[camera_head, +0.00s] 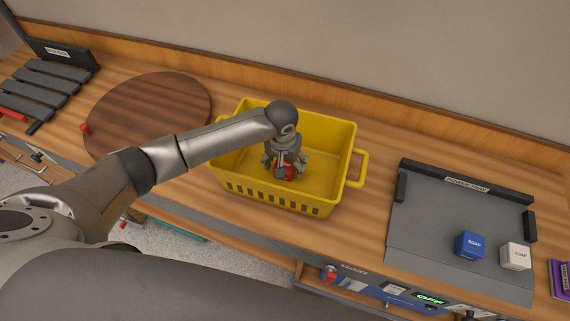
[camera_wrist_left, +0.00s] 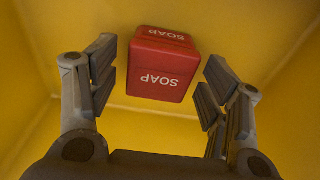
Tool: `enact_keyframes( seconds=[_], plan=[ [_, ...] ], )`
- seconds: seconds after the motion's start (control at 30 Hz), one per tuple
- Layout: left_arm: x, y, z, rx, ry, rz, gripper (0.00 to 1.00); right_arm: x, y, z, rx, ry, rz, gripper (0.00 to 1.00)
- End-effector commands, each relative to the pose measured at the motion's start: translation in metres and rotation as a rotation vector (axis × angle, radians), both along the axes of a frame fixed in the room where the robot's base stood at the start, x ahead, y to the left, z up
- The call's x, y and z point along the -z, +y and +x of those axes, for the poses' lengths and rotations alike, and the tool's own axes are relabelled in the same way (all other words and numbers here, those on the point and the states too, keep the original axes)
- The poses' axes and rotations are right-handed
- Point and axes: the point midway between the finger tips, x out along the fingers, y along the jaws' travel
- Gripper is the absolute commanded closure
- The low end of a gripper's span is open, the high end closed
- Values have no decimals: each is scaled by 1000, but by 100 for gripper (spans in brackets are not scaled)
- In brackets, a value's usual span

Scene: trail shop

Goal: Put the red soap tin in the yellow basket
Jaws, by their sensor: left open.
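The yellow basket (camera_head: 309,186) stands on the wooden counter, with handles at its left and right ends. My left gripper (camera_head: 286,168) reaches down inside it from above. The red soap tin (camera_wrist_left: 160,68) sits between the open fingers of my left gripper (camera_wrist_left: 160,85) in the left wrist view, with gaps on both sides and the yellow basket wall and floor around it. In the head view only a bit of the red soap tin (camera_head: 287,171) shows, partly hidden by the gripper. My right gripper is not in view.
A grey tray (camera_head: 430,235) at the right holds a blue soap tin (camera_head: 470,245) and a white soap tin (camera_head: 516,256). A round wooden board (camera_head: 150,110) lies left of the basket. A dark slatted rack (camera_head: 45,90) is at the far left. Bare counter separates basket and tray.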

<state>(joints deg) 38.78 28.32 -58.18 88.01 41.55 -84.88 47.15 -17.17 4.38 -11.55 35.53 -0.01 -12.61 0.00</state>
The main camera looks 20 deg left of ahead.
Motion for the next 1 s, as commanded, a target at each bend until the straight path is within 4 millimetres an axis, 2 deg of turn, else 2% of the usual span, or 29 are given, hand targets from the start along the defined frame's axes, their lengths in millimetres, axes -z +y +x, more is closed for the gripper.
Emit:
enact_keyframes(
  seconds=[0.3,0.5,0.7,1.0],
  plan=[
    [-66,-1,-7,1,-5,-3,29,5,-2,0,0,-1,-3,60],
    [-98,0,-11,1,-2,-2,29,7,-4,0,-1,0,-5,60],
    [-110,0,-13,0,-1,0,29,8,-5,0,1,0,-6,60],
    [-110,0,-13,0,0,0,29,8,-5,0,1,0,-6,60]
  ],
)
